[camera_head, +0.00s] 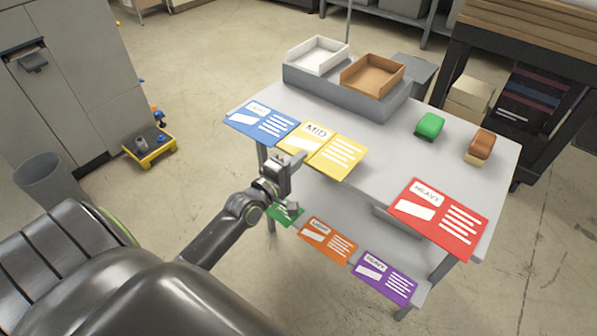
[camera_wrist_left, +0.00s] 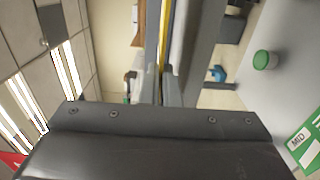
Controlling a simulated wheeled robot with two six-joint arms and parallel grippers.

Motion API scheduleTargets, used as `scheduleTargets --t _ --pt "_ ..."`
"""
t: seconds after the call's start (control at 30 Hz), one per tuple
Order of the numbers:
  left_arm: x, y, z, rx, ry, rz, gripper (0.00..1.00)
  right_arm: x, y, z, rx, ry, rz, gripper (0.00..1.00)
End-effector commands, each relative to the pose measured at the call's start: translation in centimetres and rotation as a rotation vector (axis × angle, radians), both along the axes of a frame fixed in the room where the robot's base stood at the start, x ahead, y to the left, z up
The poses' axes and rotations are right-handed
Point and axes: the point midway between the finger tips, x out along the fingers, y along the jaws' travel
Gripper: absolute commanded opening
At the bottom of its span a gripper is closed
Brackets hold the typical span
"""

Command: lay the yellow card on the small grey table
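The yellow card (camera_head: 337,152), marked MID, lies at the front edge of the large grey table (camera_head: 385,160), between the blue and red cards. My left gripper (camera_head: 300,158) is at the card's near edge. In the left wrist view the yellow card (camera_wrist_left: 164,35) shows edge-on as a thin strip running between the narrow-set fingertips (camera_wrist_left: 165,85), and they look shut on it. A small grey-topped piece (camera_head: 412,68) stands behind the large table, partly hidden; it may be the small grey table. My right gripper is not in view.
The blue card (camera_head: 262,123) and red card (camera_head: 440,217) also lie at the front edge. Green (camera_head: 284,211), orange (camera_head: 327,241) and purple (camera_head: 385,278) cards lie on the lower shelf. White (camera_head: 318,54) and brown (camera_head: 373,73) trays stand at the back, green (camera_head: 430,125) and brown (camera_head: 481,146) blocks at right.

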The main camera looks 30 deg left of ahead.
Motion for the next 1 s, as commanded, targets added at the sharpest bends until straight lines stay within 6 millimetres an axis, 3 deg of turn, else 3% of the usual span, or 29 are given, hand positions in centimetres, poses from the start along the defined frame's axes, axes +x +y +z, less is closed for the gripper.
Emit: scheduleTargets --t 0.23,0.67,0.87,1.0 --pt "0.0 0.0 -3.2 -0.001 0.000 0.000 0.00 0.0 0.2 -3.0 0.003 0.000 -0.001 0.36" --pt "0.0 0.0 -3.5 -0.001 0.000 0.000 0.00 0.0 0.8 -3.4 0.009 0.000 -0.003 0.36" --pt "0.0 0.0 -3.4 -0.001 0.000 0.000 0.24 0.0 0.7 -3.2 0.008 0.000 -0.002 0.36" --pt "0.0 0.0 -3.4 -0.001 0.001 0.000 0.24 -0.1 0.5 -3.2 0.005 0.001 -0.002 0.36"
